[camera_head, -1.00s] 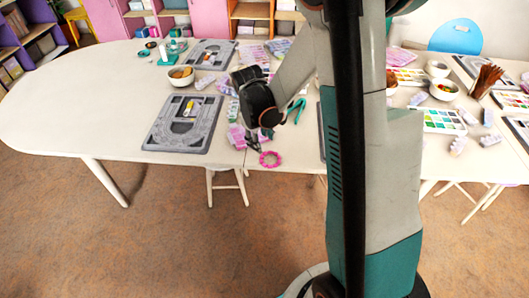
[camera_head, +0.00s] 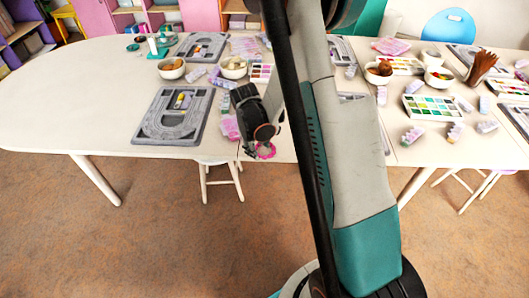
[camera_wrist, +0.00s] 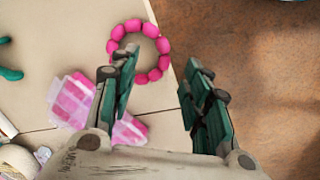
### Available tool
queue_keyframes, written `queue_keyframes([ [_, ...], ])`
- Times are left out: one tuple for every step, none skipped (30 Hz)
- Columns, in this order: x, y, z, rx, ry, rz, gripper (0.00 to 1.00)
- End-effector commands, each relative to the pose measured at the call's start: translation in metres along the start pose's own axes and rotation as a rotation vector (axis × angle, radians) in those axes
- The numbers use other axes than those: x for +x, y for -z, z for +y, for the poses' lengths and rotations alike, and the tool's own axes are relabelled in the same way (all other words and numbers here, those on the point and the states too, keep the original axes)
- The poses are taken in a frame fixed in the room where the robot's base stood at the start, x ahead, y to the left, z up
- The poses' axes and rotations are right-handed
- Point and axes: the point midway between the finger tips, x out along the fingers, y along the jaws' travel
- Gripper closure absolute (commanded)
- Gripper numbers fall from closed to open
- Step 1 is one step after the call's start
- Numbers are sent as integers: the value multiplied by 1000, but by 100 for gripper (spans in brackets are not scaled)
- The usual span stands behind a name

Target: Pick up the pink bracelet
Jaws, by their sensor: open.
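The pink bracelet (camera_wrist: 164,45) is a ring of chunky pink beads lying on the table near its edge, seen in the wrist view. In the head view the bracelet (camera_head: 266,151) shows just beside my gripper (camera_head: 258,148), partly hidden by it. In the wrist view my gripper (camera_wrist: 158,80) is open, with teal-padded fingers. The left finger overlaps the lower left part of the ring, and the right finger is to the right of the ring, over the floor side. Nothing is held between the fingers.
A pink and clear bead box (camera_wrist: 72,100) lies left of the fingers, with another pink piece below it. A teal tool (camera_wrist: 10,72) shows at the far left. The white table (camera_head: 60,110) carries grey bead boards (camera_head: 148,132) and bowls (camera_head: 171,69). Its front edge is close to the bracelet.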

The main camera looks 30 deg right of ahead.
Motion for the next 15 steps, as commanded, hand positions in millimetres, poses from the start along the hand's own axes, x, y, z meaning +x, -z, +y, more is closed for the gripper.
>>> queue_keyframes([
  [13,2,-2,0,0,0,56],
  [17,3,-2,0,0,0,56],
  [23,2,-1,1,0,0,56],
  [26,2,-1,0,0,0,56],
  [28,2,-1,0,0,0,56],
  [31,2,-1,0,0,0,56],
  [31,2,-1,0,0,0,56],
  [32,2,-1,0,0,0,56],
  [31,2,-1,0,0,0,56],
  [31,2,-1,0,0,0,56],
  [30,2,-1,0,0,0,56],
  [30,2,-1,0,0,0,56],
  [30,2,-1,0,0,0,56],
  [30,2,-1,0,0,0,63],
  [30,2,-1,0,0,0,72],
])
